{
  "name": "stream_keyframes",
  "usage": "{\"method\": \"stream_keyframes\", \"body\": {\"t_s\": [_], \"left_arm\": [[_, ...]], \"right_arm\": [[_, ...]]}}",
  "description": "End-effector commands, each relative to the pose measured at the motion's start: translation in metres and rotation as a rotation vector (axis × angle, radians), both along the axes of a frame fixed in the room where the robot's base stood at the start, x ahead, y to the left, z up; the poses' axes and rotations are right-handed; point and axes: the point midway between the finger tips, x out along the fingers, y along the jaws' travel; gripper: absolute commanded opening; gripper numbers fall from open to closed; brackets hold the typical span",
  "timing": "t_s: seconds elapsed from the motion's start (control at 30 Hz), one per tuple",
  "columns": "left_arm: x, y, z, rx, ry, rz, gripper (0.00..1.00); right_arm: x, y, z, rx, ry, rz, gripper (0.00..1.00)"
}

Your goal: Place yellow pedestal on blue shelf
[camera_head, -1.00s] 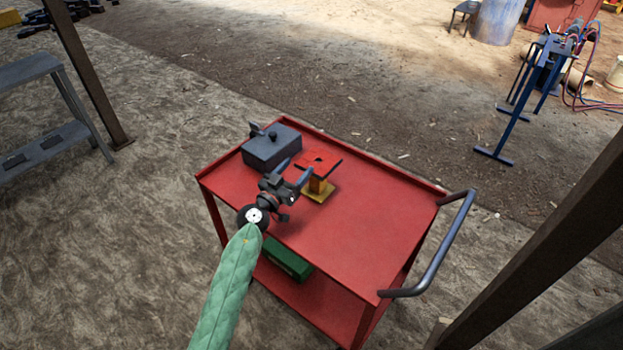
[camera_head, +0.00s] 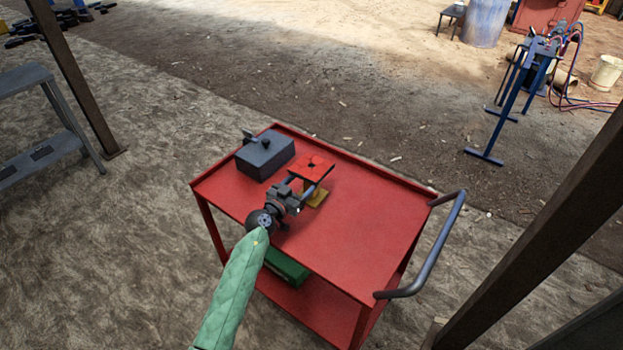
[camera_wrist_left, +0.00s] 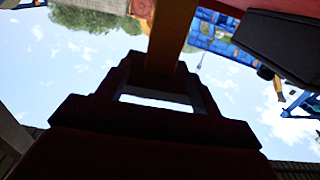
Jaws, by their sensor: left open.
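The yellow pedestal stands upright on the red cart, with a red square top plate (camera_head: 312,168) and a yellow base (camera_head: 318,198). Its column is mostly hidden in the head view. My left gripper (camera_head: 302,187) is open beside the column, its fingers reaching under the top plate. In the left wrist view the orange-yellow column (camera_wrist_left: 172,38) shows just ahead of the dark fingers; whether they touch it I cannot tell. My right gripper is not in view. I cannot make out a blue shelf for certain.
The red cart (camera_head: 365,235) has a grey box (camera_head: 264,157) left of the pedestal and a green box (camera_head: 286,267) on its lower level. Its top is clear to the right. A blue metal stand (camera_head: 497,120), a post (camera_head: 540,230) and grey steps (camera_head: 40,120) stand around it.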

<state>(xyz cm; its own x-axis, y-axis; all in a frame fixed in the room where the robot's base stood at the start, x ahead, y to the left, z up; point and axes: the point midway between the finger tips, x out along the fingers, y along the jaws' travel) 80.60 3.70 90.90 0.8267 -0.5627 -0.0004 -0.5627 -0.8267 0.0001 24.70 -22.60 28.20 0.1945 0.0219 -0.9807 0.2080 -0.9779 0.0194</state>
Motion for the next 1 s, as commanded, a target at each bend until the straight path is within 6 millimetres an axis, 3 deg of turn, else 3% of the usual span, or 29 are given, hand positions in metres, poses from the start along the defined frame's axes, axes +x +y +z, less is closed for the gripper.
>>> {"method": "stream_keyframes", "body": {"t_s": [0.33,0.7,0.77,1.0], "left_arm": [[0.033,-0.021,-0.003,0.001,-0.001,-0.001,0.65],[0.039,-0.026,-0.004,0.001,-0.001,0.0,0.65],[0.039,-0.026,-0.004,0.001,-0.001,0.0,0.58],[0.039,-0.026,-0.004,0.0,0.0,0.0,0.1]], "right_arm": [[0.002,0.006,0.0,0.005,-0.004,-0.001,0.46],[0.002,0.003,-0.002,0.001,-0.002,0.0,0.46],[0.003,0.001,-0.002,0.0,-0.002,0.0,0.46],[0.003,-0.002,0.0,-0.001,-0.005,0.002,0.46]]}}
